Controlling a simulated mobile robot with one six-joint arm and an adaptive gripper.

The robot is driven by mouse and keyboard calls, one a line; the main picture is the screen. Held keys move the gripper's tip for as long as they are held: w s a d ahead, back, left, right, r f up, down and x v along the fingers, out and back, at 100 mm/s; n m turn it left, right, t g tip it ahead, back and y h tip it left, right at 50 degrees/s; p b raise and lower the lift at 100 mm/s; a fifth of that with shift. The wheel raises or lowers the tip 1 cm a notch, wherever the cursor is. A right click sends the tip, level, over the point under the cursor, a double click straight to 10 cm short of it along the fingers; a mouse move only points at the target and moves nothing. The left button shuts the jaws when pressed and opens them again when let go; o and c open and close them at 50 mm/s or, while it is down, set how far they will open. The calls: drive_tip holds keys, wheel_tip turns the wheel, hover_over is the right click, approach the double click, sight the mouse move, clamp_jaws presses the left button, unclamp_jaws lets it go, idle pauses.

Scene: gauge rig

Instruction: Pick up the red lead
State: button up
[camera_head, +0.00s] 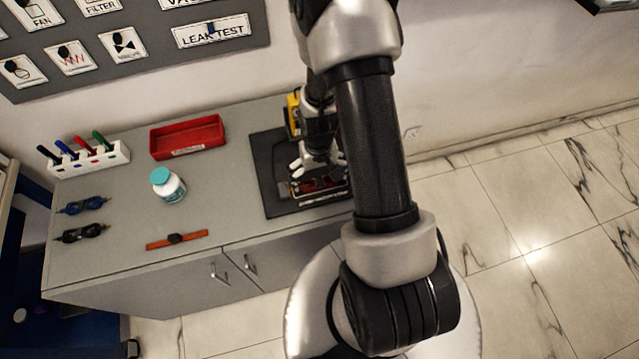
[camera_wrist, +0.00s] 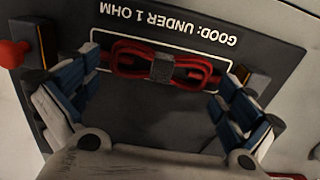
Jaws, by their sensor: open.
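The red lead (camera_wrist: 196,68) is a coiled red cable bound by a grey band at its middle, seen in the wrist view. It lies on the dark mat below a label that appears upside down. It also shows in the head view (camera_head: 310,186), partly hidden. My gripper (camera_wrist: 168,101) is open, with one blue-padded finger on each side of the lead. In the head view my gripper (camera_head: 317,168) is over the dark mat (camera_head: 287,207). I cannot tell whether the fingers touch the lead.
A yellow device (camera_head: 293,113) sits behind my gripper.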

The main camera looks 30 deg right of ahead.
drive_tip(key=c, duration=1)
drive_tip(key=shift+o, duration=0.2)
drive_tip(key=shift+r, duration=0.2)
